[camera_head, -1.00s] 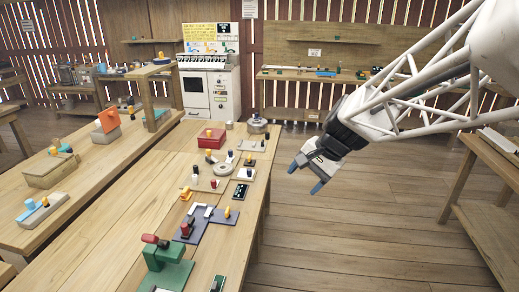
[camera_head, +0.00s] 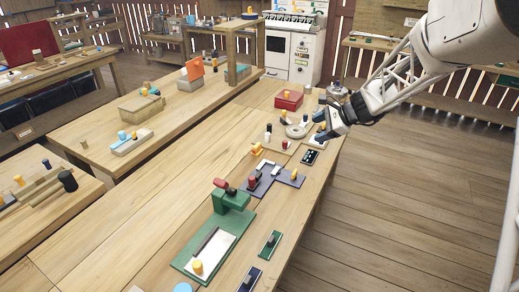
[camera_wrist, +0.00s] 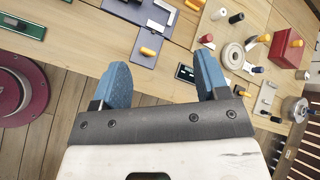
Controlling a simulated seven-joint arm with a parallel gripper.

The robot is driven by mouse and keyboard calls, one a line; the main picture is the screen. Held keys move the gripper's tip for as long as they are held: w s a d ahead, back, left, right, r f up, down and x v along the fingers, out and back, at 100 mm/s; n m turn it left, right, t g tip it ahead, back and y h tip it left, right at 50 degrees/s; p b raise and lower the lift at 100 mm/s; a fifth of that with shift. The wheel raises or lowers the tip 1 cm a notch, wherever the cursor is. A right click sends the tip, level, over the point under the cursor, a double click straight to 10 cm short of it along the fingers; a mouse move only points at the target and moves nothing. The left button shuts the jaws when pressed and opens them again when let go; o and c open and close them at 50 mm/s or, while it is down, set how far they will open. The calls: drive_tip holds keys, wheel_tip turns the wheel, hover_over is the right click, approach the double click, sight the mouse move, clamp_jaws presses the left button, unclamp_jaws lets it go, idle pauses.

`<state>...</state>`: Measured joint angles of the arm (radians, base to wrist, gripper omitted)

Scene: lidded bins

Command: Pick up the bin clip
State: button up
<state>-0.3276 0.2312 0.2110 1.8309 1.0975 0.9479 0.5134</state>
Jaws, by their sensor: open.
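My gripper (camera_head: 320,137) is open and empty over the right edge of the long workbench (camera_head: 130,240). In the wrist view its two blue fingers (camera_wrist: 162,78) are spread apart, with bare bench edge and floor between them. I cannot tell for sure which item is the bin clip. A small orange clip-like piece (camera_head: 257,149) lies on the bench, left of my gripper. Nothing is held.
A dark panel (camera_head: 309,157) lies just below my gripper. A round grey ring (camera_head: 296,131), a purple angled plate (camera_head: 265,180) and a green stand (camera_head: 232,200) sit on the bench. Open floor (camera_head: 410,200) lies to the right. The bench's left side is clear.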

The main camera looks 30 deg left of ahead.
drive_tip(key=w+a+f+m+y, duration=0.1)
drive_tip(key=w+a+f+m, duration=0.1)
drive_tip(key=w+a+f, duration=0.4)
drive_tip(key=w+a+f+m+y, duration=0.1)
drive_tip(key=w+a+f+m, duration=0.1)
drive_tip(key=a+f, duration=0.4)
drive_tip(key=m+y, duration=0.2)
drive_tip(key=m, duration=0.2)
approach(259, 146)
drive_tip(key=shift+t, duration=0.3)
drive_tip(key=x, duration=0.5)
drive_tip(key=shift+s+a+r, duration=0.1)
drive_tip(key=shift+s+a, duration=0.05)
drive_tip(key=shift+a, duration=0.1)
drive_tip(key=shift+x, duration=1.15)
drive_tip(key=shift+x, duration=2.65)
